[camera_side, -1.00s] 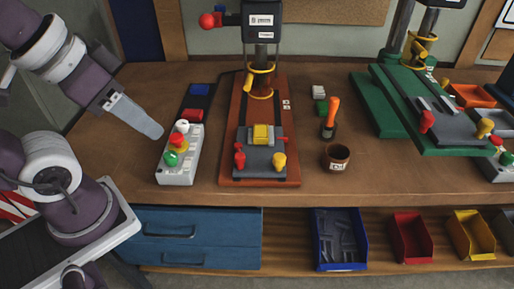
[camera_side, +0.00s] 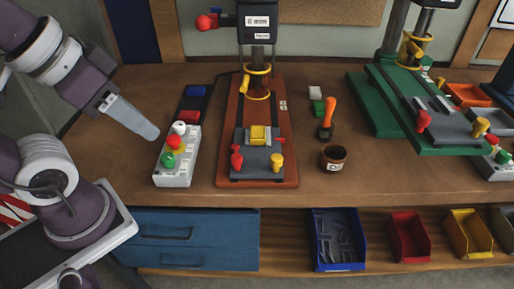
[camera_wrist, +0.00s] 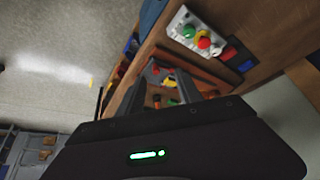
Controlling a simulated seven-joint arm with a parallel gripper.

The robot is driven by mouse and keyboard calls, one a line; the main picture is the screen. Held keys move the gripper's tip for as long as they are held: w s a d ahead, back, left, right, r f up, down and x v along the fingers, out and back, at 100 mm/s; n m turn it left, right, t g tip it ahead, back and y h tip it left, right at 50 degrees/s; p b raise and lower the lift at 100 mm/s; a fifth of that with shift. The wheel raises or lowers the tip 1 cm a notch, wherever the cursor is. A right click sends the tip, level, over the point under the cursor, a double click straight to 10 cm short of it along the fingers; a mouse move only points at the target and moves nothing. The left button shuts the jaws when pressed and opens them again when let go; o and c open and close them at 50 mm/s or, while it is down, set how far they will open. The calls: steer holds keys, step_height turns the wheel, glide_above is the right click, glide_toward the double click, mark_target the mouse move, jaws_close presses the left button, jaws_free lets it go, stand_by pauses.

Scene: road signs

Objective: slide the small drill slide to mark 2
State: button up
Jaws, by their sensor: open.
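The small drill has a red-brown base (camera_side: 224,150) and a column with a black head (camera_side: 258,22). Its grey slide (camera_side: 257,163) sits at the near end of the base. The slide carries a yellow block (camera_side: 258,135), a red knob (camera_side: 236,156) and a yellow knob (camera_side: 277,161). Small white marks (camera_side: 283,105) are on the base's right edge, too small to read. My gripper (camera_side: 150,132) is in the air left of the control box, clear of the slide. In the wrist view my gripper (camera_wrist: 160,82) is open, with nothing between its fingers.
A control box (camera_side: 174,172) with red, green and white buttons stands between my gripper and the small drill. An orange-handled tool (camera_side: 329,113) and a brown cup (camera_side: 333,158) stand right of the base. A larger green drill (camera_side: 375,115) stands farther right. Bins lie below the bench.

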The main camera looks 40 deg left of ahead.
steer(key=shift+w+d+m, duration=0.1)
steer(key=shift+w+m, duration=0.2)
steer(key=shift+m, duration=0.1)
steer(key=c, duration=0.4)
steer(key=w+m+g, duration=0.1)
steer(key=m, duration=0.1)
steer(key=w+d+m, duration=0.1)
steer(key=w+m, duration=0.1)
steer(key=w+d+m+g+y, duration=0.1)
steer(key=w+m, duration=0.1)
steer(key=shift+g, duration=0.3)
jaws_close()
steer(key=m+g+y, duration=0.2)
steer(key=m+y, duration=0.1)
steer(key=m, duration=1.1)
glide_toward(242, 174)
steer(key=s+d+r, duration=0.2)
steer(key=d+r, duration=0.2)
steer(key=d, duration=0.1)
steer(key=a+f, duration=0.2)
steer(key=f, duration=0.1)
steer(key=w+a+f, duration=0.1)
steer(key=a+f, duration=0.1)
steer(key=f, duration=0.1)
steer(key=w+a+f, duration=0.1)
steer(key=a+f, duration=0.1)
steer(key=f, duration=0.2)
steer(key=shift+w+a, duration=0.15)
steer(key=shift+a, duration=0.4)
steer(key=shift+w, duration=0.15)
